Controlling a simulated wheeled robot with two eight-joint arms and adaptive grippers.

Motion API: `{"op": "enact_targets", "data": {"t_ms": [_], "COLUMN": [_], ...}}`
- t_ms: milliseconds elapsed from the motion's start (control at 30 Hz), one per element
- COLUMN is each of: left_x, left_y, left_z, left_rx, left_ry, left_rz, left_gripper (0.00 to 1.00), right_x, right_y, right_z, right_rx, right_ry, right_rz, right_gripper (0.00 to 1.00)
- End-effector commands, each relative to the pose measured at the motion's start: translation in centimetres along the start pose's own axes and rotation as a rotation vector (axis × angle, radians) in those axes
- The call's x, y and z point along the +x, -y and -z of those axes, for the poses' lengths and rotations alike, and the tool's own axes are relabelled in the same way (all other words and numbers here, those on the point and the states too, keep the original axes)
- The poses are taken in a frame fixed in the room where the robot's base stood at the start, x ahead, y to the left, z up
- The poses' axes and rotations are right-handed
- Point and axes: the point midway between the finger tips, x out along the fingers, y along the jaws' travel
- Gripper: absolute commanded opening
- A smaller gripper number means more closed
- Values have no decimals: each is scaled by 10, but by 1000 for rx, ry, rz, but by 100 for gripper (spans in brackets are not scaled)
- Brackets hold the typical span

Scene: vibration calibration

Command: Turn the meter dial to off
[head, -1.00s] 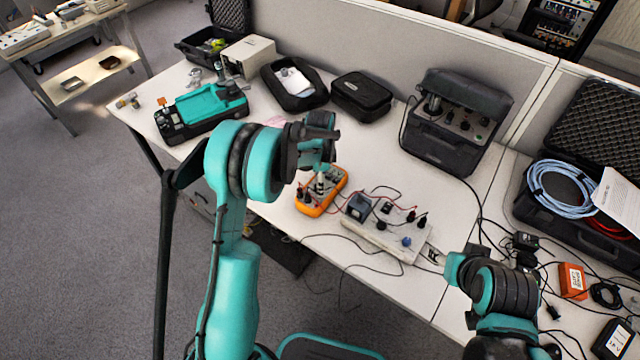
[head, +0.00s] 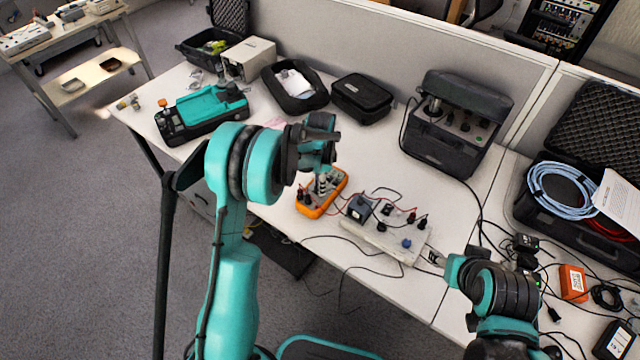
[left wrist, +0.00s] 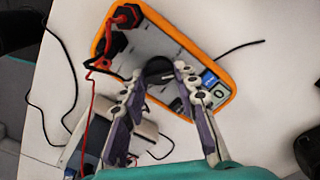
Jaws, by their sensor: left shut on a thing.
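The orange-edged meter (head: 311,209) lies face up near the table's front edge. In the left wrist view, the meter (left wrist: 165,38) fills the upper middle, with its display (left wrist: 220,92) at right. Its round black dial (left wrist: 158,68) sits between the fingertips of my left gripper (left wrist: 160,78), which is shut on it. The fingers hide part of the dial, so its setting is unreadable. In the head view, my left gripper (head: 323,184) is over the meter. My right gripper (head: 436,258) is beside the white panel box; its opening is unclear.
The white panel box (head: 385,240) with knobs and plugs stands right of the meter. Red and black leads (left wrist: 87,100) run from the meter's sockets. A black instrument case (head: 450,135) stands behind, and a teal-and-black device (head: 203,110) lies back left. Table around the meter's left is clear.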

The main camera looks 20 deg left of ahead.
Motion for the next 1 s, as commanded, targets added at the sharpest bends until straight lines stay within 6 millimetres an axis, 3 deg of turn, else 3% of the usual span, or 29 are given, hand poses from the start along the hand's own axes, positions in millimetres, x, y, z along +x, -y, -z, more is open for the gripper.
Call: {"op": "enact_targets", "data": {"t_ms": [500, 1000], "left_x": [0, 0], "left_y": [1, 1], "left_z": [0, 0], "left_rx": [-393, -544], "left_ry": [0, 0], "left_rz": [0, 0], "left_gripper": [1, 1], "right_x": [2, 2], "right_y": [0, 0], "right_z": [-1, -2], "right_rx": [0, 0], "right_ry": [0, 0], "right_rz": [0, 0], "right_gripper": [51, 51]}}
